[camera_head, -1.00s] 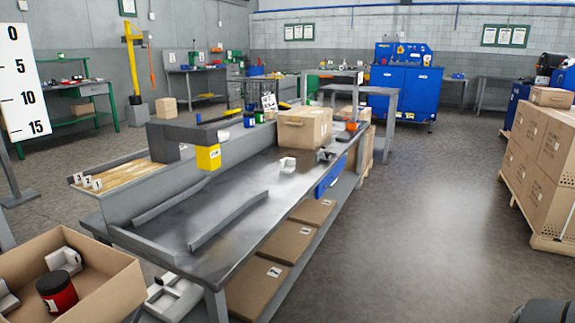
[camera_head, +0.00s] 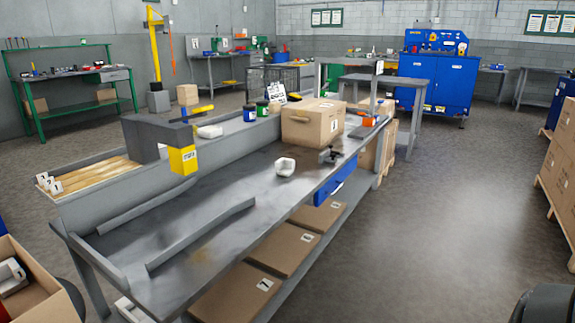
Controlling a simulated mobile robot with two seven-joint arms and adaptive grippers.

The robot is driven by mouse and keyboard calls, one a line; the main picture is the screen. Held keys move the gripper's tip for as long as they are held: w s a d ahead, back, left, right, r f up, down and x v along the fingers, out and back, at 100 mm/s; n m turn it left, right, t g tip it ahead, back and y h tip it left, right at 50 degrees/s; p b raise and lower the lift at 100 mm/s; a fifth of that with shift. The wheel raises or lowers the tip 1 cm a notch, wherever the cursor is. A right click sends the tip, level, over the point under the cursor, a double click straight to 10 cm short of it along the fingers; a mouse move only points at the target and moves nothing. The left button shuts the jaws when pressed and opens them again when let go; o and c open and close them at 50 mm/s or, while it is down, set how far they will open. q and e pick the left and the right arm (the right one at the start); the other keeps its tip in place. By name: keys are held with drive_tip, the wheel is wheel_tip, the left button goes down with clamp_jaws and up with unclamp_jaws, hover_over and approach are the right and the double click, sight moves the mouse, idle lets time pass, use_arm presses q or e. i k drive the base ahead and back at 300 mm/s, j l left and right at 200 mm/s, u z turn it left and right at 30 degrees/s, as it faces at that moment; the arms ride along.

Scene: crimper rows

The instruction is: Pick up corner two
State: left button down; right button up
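No piece is legibly marked as corner two. A white corner-like piece (camera_head: 285,166) lies on the grey workbench top (camera_head: 215,222), near its middle. Another white piece (camera_head: 210,131) rests on the raised ledge at the back of the bench, right of the dark grey block. White parts (camera_head: 12,274) also lie in the open cardboard box (camera_head: 45,298) at the lower left, which is cut off by the picture edge. A white part (camera_head: 130,311) shows low under the bench's near end.
A closed carton (camera_head: 312,124) and a small dark clamp-like tool (camera_head: 330,154) stand farther along the bench. Grey angled rails (camera_head: 200,235) lie on its near part. Numbered cartons (camera_head: 235,292) fill the lower shelf. Open floor (camera_head: 440,220) lies right of the bench, before stacked boxes (camera_head: 562,155).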

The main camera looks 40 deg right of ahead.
sight(285, 167)
drive_tip(key=l+u, duration=0.15)
drive_tip(key=l, duration=1)
drive_tip(key=l+u, duration=0.15)
drive_tip(key=l, duration=0.95)
drive_tip(key=l+u, duration=0.15)
drive_tip(key=l, duration=1)
